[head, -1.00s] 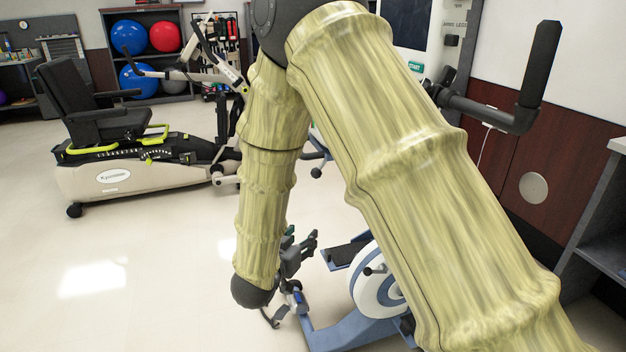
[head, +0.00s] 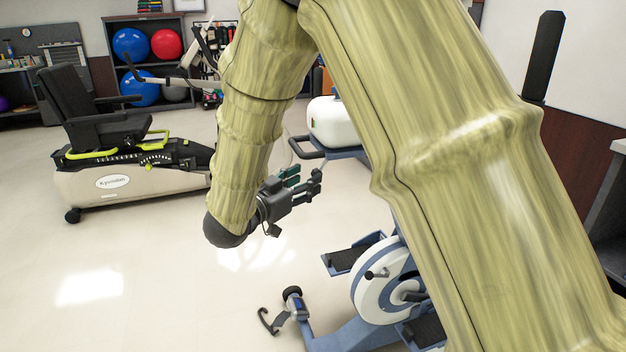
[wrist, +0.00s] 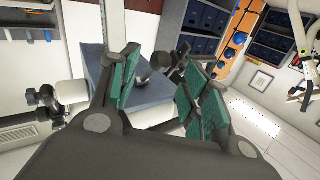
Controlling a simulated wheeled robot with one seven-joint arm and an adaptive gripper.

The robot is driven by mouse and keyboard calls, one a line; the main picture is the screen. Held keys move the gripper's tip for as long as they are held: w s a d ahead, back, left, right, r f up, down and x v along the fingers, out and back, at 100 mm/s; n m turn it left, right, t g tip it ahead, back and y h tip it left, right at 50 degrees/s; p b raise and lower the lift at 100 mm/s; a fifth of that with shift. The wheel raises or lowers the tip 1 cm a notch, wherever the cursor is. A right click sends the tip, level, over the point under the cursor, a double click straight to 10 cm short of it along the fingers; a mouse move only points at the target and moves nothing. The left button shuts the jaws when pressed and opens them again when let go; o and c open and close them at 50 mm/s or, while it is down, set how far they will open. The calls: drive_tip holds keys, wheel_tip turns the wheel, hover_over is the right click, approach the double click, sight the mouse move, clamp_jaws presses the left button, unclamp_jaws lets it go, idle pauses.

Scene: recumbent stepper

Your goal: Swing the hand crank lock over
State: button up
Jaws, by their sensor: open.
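My gripper (head: 308,186) is open and empty, in mid-air above and left of a blue and white pedal machine (head: 365,290). In the wrist view, the green-padded fingers of my gripper (wrist: 162,85) are spread apart. Dark rounded knobs or handles (wrist: 160,60) show beyond the gap between the fingers; I cannot tell their distance. More black and white crank-like parts (wrist: 48,98) show at the left of the wrist view. I cannot identify the hand crank lock for sure in either view. My arm hides much of the machine in the head view.
A recumbent stepper (head: 115,180) with a black seat stands at the left. A white-topped unit (head: 335,125) with a black loop handle is behind my gripper. Exercise balls (head: 131,45) sit on shelves behind. The left floor is clear.

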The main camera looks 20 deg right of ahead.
sight(313, 174)
drive_tip(key=shift+b+x, duration=0.35)
drive_tip(key=shift+x, duration=1.8)
clamp_jaws()
